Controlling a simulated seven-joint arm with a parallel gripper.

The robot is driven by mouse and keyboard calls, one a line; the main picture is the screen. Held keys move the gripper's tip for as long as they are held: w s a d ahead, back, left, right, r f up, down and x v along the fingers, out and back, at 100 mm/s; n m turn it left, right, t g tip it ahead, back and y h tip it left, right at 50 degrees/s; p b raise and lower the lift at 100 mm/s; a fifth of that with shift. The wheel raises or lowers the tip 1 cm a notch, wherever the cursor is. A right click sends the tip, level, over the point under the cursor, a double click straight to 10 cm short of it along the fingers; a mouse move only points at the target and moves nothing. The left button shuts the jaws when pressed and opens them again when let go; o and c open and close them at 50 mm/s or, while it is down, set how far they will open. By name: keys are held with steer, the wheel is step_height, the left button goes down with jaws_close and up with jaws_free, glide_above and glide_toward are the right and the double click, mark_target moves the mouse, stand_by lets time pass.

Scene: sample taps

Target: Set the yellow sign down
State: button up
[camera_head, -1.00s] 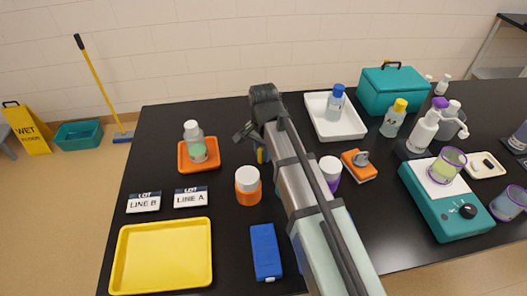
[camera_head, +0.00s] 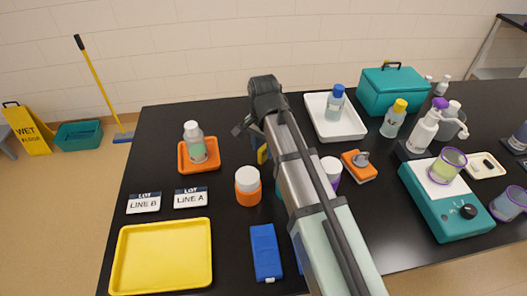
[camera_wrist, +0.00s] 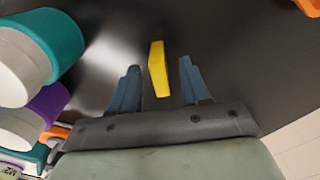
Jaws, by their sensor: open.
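A narrow yellow piece, seemingly the yellow sign (camera_wrist: 158,70), stands on the black table and shows between my fingers in the wrist view. In the head view the yellow sign (camera_head: 262,153) is partly hidden by my gripper and arm, and its face cannot be read. My gripper (camera_wrist: 159,64) is open, with one blue-grey finger on each side of the yellow piece and a visible gap to both. A larger yellow wet-floor sign (camera_head: 28,130) stands on the floor at the far left.
An orange-and-white jar (camera_head: 248,186) and an orange tray (camera_head: 199,154) with a bottle stand left of my arm. A purple-and-white jar (camera_head: 331,170) is close on the right. A yellow tray (camera_head: 118,262) lies front left. Some table behind the orange tray is clear.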

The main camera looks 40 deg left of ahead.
mark_target(264, 147)
step_height(264, 147, up, 10)
steer(key=shift+f, duration=0.25)
steer(key=shift+w, duration=0.1)
stand_by(0.6)
